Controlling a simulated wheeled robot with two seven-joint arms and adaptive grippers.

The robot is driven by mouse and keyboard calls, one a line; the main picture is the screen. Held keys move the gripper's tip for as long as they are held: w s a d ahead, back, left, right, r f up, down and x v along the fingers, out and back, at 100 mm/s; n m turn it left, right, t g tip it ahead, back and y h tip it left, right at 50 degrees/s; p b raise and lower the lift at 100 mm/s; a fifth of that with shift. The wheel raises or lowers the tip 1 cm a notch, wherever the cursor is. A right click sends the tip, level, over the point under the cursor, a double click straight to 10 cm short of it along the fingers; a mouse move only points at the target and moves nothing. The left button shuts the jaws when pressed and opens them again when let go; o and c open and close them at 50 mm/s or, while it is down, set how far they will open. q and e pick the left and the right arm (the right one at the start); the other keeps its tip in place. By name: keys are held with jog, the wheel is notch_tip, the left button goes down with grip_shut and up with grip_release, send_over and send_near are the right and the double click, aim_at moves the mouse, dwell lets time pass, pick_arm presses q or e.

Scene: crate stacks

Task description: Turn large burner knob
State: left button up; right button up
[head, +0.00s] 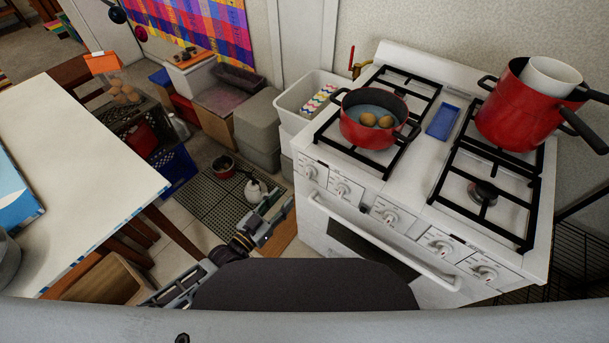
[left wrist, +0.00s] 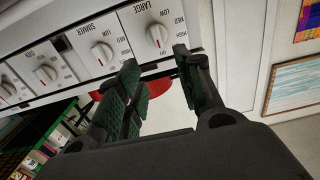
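The large burner knob (head: 311,171) is the leftmost of the knobs on the white stove's front panel. In the left wrist view the knob (left wrist: 157,35), white with a red mark, sits under the printed word LARGE. My left gripper (head: 272,218) is below and to the left of the panel in the head view. Its fingers (left wrist: 156,62) are spread and empty in the left wrist view, with the knob just beyond the fingertips, apart from them. The simmer knob (left wrist: 103,52) is beside the large knob. My right gripper is not in view.
A red pot (head: 372,132) with two round brown items stands on the stove's left burner. A larger red pot (head: 512,115) is at the back right. The oven handle (head: 380,240) runs below the knobs. A white table (head: 85,160) stands to the left.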

aim_at(307, 172)
pick_arm(q)
jog(key=shift+x, duration=6.2)
jog(key=shift+c, duration=0.3)
grip_shut()
